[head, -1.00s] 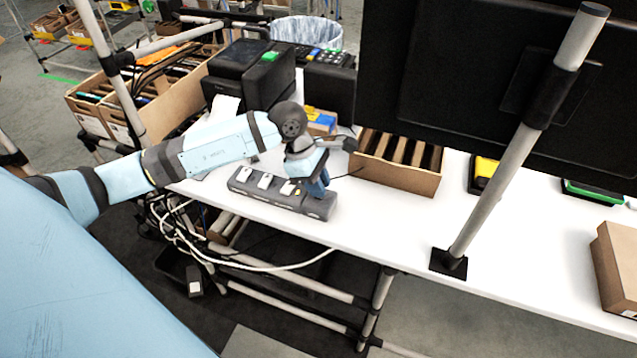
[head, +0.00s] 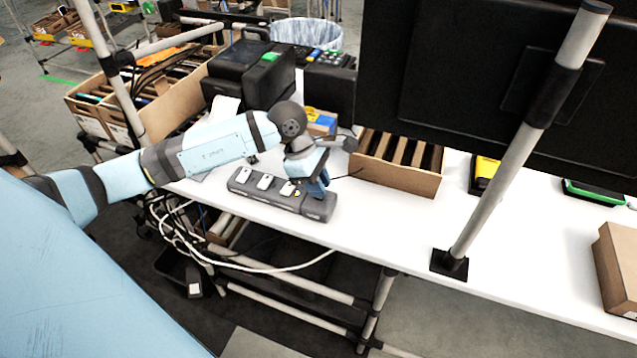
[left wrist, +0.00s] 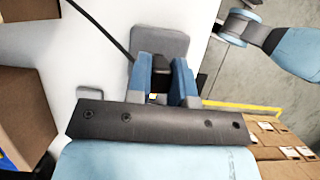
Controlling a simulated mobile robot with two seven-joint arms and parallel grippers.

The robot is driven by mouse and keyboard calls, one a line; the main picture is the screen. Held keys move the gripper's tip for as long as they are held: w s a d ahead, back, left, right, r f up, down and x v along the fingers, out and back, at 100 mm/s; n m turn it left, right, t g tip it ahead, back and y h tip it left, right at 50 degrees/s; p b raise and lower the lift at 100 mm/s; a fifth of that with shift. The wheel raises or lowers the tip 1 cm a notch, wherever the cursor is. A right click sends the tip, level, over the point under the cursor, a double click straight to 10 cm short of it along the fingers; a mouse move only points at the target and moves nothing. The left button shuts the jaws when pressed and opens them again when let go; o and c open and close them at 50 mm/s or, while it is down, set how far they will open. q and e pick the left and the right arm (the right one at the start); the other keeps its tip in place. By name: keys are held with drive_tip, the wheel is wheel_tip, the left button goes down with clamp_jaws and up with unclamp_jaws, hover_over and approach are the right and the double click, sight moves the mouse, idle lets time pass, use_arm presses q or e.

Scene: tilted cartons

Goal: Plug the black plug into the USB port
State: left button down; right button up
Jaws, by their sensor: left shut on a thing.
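A dark grey power strip (head: 240,182) lies along the front edge of the white table, with several white pieces on its top. My left gripper (head: 318,187) points down at the strip's right end, its blue fingers close over it or touching it. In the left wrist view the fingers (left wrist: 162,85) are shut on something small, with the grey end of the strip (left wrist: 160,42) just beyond. The black plug is mostly hidden between the fingers. A thin black cable (left wrist: 100,28) runs to the gripper. The USB port cannot be made out. My right gripper is not in view.
A cardboard box with dividers (head: 395,180) stands just right of the gripper. A black printer (head: 240,75) and a small blue-yellow box (head: 320,122) are behind. A grey post (head: 500,165) and a large black monitor (head: 430,80) are at the right. The front table middle is clear.

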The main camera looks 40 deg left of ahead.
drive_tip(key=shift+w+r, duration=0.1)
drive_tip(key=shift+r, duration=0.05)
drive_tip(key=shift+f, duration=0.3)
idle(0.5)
use_arm(q)
drive_tip(key=shift+f+b, duration=0.65)
drive_tip(key=shift+b, duration=0.15)
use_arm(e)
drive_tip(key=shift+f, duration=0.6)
use_arm(q)
drive_tip(key=c, duration=0.9)
unclamp_jaws()
drive_tip(key=shift+c, duration=0.2)
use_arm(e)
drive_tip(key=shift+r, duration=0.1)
use_arm(q)
drive_tip(key=shift+v, duration=1.05)
drive_tip(key=v, duration=1.2)
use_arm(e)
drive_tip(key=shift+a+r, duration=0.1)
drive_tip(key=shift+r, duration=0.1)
use_arm(q)
drive_tip(key=shift+d+f, duration=0.1)
